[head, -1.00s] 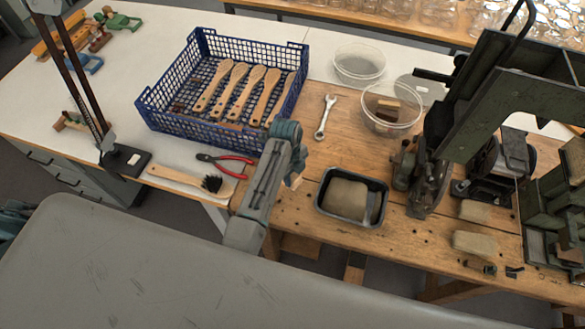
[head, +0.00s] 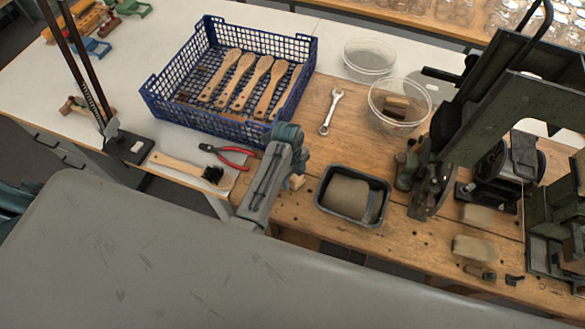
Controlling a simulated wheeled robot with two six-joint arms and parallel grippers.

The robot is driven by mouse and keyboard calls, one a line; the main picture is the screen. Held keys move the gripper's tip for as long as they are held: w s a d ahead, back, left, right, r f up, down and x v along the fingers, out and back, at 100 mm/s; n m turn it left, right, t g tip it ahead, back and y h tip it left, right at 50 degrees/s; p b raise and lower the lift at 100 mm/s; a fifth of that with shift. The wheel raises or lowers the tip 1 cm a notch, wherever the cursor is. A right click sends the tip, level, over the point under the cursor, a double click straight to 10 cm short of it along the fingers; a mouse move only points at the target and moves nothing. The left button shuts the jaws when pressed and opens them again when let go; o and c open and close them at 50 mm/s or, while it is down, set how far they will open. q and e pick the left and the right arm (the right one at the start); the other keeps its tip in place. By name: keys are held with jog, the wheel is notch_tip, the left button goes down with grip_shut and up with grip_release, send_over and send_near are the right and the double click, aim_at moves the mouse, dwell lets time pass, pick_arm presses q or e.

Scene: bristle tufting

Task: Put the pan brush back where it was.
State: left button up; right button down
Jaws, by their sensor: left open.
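A brush with a pale wooden handle and black bristles (head: 187,168) lies on the front edge of the white table, and I take it for the pan brush. Its bristle end points right. A blue mesh crate (head: 200,128) behind it holds several wooden brush pieces (head: 232,80). My right gripper is out of view.
Red-handled pliers (head: 232,151) lie just behind the brush. A black base (head: 130,149) with tall rods stands left of it. A dark tray (head: 349,194) holds a tan block. A wrench (head: 331,112), clear bowls (head: 368,60) and a green machine (head: 500,100) occupy the bench.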

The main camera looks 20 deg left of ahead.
pick_arm(q)
jog(key=r, duration=0.1)
jog(key=r+b, duration=0.1)
jog(key=r, duration=0.2)
jog(key=shift+w+a+r+b, duration=0.1)
jog(key=shift+a+r+b, duration=0.05)
jog(key=shift+a+b, duration=0.2)
notch_tip(320, 180, up, 5)
jog(key=shift+w+a+b, duration=0.1)
jog(key=shift+a+b, duration=0.05)
jog(key=shift+b, duration=0.55)
notch_tip(320, 180, up, 2)
jog(key=shift+a+r+p, duration=0.15)
jog(key=shift+r+p, duration=0.05)
jog(key=shift+p, duration=0.3)
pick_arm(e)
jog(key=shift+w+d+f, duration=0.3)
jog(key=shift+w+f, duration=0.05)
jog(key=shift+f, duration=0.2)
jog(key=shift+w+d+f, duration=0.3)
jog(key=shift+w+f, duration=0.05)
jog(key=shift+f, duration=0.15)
pick_arm(q)
jog(key=shift+f, duration=0.1)
